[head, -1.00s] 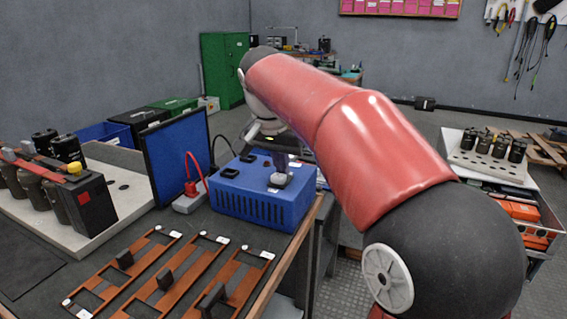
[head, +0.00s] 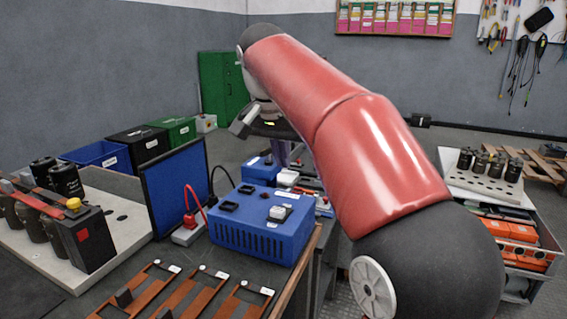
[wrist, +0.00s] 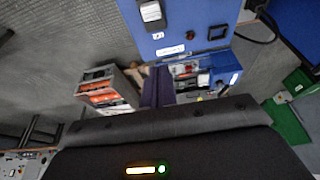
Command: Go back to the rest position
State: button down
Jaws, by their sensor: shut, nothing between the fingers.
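My gripper (wrist: 158,87) shows in the wrist view as two dark purple fingers held together with nothing between them. In the head view it hangs under my raised red arm, behind the blue box and mostly hidden by the arm. The blue box (head: 255,241) stands on the workbench with a white switch (head: 278,213) and black sockets on top. In the wrist view the box (wrist: 185,28) is at the top, with the switch (wrist: 151,13) beside its edge. My fingers are apart from the switch.
Dark capacitors (head: 66,180) stand on a pale tray at the left. A blue panel (head: 176,187) stands upright beside the box. Orange-brown frames (head: 192,293) lie at the bench front. A cart (head: 484,182) with more capacitors stands right. Floor between bench and cart shows clear.

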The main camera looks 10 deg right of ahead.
dwell(0.3)
jog(key=s+d+f+n+t+y, duration=0.2)
jog(key=s+f+n, duration=0.5)
jog(key=s+f, duration=1.4)
jog(key=s, duration=0.3)
jog(key=shift+s+d+t, duration=0.15)
jog(key=shift+d+t, duration=0.05)
jog(key=shift+t, duration=0.1)
dwell(0.3)
